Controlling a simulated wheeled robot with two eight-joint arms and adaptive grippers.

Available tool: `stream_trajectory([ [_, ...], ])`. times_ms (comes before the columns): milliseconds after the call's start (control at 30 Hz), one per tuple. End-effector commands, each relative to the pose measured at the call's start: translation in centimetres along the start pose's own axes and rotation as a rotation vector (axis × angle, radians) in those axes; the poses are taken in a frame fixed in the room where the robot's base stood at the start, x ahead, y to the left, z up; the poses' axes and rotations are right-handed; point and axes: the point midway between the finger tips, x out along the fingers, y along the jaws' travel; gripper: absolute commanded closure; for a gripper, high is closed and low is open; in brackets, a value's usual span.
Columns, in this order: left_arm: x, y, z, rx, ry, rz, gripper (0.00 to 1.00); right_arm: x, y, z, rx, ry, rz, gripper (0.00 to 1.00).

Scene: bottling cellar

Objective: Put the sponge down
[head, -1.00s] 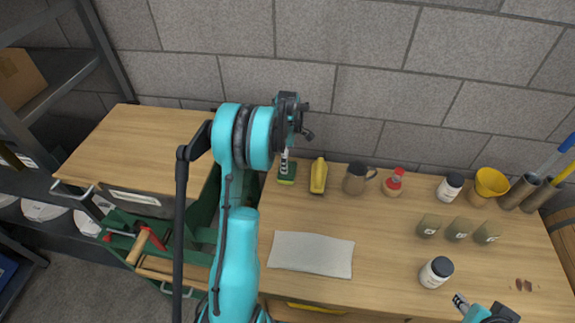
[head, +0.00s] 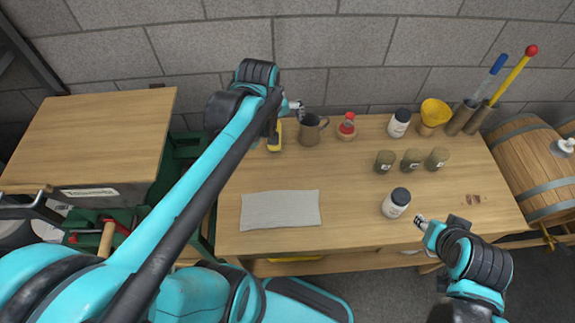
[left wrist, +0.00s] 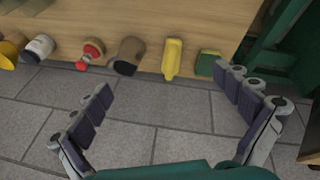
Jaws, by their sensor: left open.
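The sponge (left wrist: 208,65), green with a yellowish edge, rests on the bench top near its wall-side edge in the left wrist view, beside the yellow bottle. In the head view my left arm hides it. My left gripper (left wrist: 165,82) is open with nothing between its fingers, apart from the sponge. In the head view the left gripper (head: 297,108) is near the wall, above the back of the bench by the mug. My right gripper (head: 420,221) is at the bench's front right; its jaws are too small to read.
Along the bench's back stand the yellow bottle (head: 275,137), mug (head: 309,130), red-topped pot (head: 347,127), white jar (head: 399,123) and yellow funnel (head: 434,112). A grey cloth (head: 280,209) lies at front left. Another jar (head: 396,203) is near my right gripper.

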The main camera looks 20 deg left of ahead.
Motion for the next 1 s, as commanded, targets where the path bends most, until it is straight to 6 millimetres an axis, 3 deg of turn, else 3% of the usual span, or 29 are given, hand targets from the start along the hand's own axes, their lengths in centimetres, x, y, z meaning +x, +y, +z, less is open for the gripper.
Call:
stream_trajectory([
  [33, -0.8, 0.0, 2.4, 0.113, 0.022, 0.029, 0.00, 0.0, 0.0, 0.0, 0.000, 0.000, 0.000, 0.62],
  [100, -1.7, -0.1, 5.1, 0.275, 0.058, 0.067, 0.00, 0.0, 0.0, 0.0, 0.000, 0.000, 0.000, 0.62],
  [200, -2.2, -0.5, 8.3, 0.477, 0.111, 0.110, 0.00, 0.0, 0.0, 0.0, 0.000, 0.000, 0.000, 0.62],
  [333, -2.2, -1.0, 11.1, 0.664, 0.167, 0.146, 0.00, 0.0, 0.0, 0.0, 0.000, 0.000, 0.000, 0.62],
  [500, -2.1, -1.2, 12.5, 0.768, 0.202, 0.163, 0.00, 0.0, 0.0, 0.0, 0.000, 0.000, 0.000, 0.62],
  [800, -2.0, -1.3, 12.6, 0.775, 0.204, 0.163, 0.00, 0.1, 0.0, 0.1, 0.000, 0.000, 0.000, 0.62],
  [1000, 0.9, -1.9, 13.6, 0.774, 0.203, 0.163, 0.00, 2.7, 0.0, 1.9, 0.000, 0.000, 0.000, 0.62],
])
